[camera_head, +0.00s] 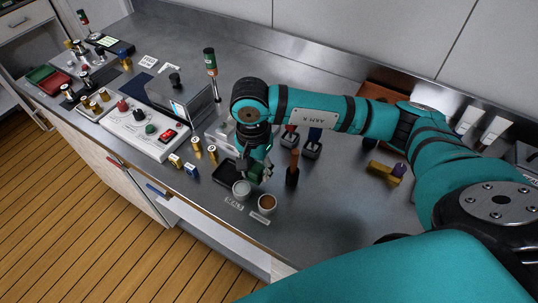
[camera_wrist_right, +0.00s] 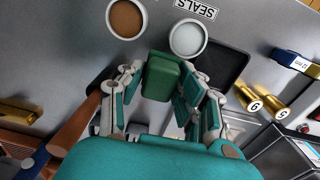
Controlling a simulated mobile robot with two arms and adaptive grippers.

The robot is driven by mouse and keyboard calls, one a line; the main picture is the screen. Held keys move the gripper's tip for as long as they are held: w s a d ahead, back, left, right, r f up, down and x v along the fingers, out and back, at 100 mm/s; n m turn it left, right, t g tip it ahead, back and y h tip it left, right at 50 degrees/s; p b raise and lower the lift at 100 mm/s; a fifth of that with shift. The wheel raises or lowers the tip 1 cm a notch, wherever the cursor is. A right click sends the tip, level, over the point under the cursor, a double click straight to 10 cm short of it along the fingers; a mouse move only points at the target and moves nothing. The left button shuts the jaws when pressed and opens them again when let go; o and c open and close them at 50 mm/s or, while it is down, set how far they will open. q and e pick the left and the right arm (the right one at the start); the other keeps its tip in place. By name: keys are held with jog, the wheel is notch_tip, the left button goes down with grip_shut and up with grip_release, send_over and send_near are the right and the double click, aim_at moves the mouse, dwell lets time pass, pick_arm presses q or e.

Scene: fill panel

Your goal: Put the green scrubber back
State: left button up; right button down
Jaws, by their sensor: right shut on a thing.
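The green scrubber (camera_head: 256,172) is a small dark green block. My right gripper (camera_head: 254,168) is shut on it, pointing down, near the front of the steel counter. In the right wrist view the scrubber (camera_wrist_right: 160,77) sits between the fingers of my right gripper (camera_wrist_right: 163,82). A shallow black tray (camera_head: 222,173) lies just left of it in the head view; the tray also shows in the right wrist view (camera_wrist_right: 238,66), partly hidden by a finger. I cannot tell how high the scrubber is above the counter. My left gripper is not in view.
A white cup (camera_head: 241,188) and a brown-filled cup (camera_head: 267,203) stand close in front of the gripper. A brown-handled tool (camera_head: 294,162) stands upright to its right. Brass fittings (camera_head: 197,148) and a white control panel (camera_head: 130,124) are to the left. The counter's right front is clear.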

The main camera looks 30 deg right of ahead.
jog(key=w+d, duration=0.1)
jog(key=w+d+p, duration=0.1)
jog(key=d, duration=0.1)
jog(key=w+d, duration=0.1)
jog(key=shift+d+f, duration=0.2)
jog(key=shift+d, duration=0.1)
notch_tip(320, 180, down, 3)
jog(key=shift+f+p, duration=0.1)
jog(key=shift+p, duration=1.15)
jog(key=shift+f+b, duration=0.35)
jog(key=c, duration=1.2)
grip_release()
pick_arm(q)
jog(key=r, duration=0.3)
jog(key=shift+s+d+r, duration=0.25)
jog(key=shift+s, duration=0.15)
pick_arm(e)
jog(key=shift+o, duration=0.2)
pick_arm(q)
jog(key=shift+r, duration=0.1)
pick_arm(e)
jog(key=shift+r, duration=0.15)
jog(key=shift+w+r, duration=0.1)
jog(key=shift+r, duration=0.1)
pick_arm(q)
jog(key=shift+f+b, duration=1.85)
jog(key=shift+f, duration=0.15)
pick_arm(e)
notch_tip(320, 180, up, 12)
jog(key=shift+f, duration=0.15)
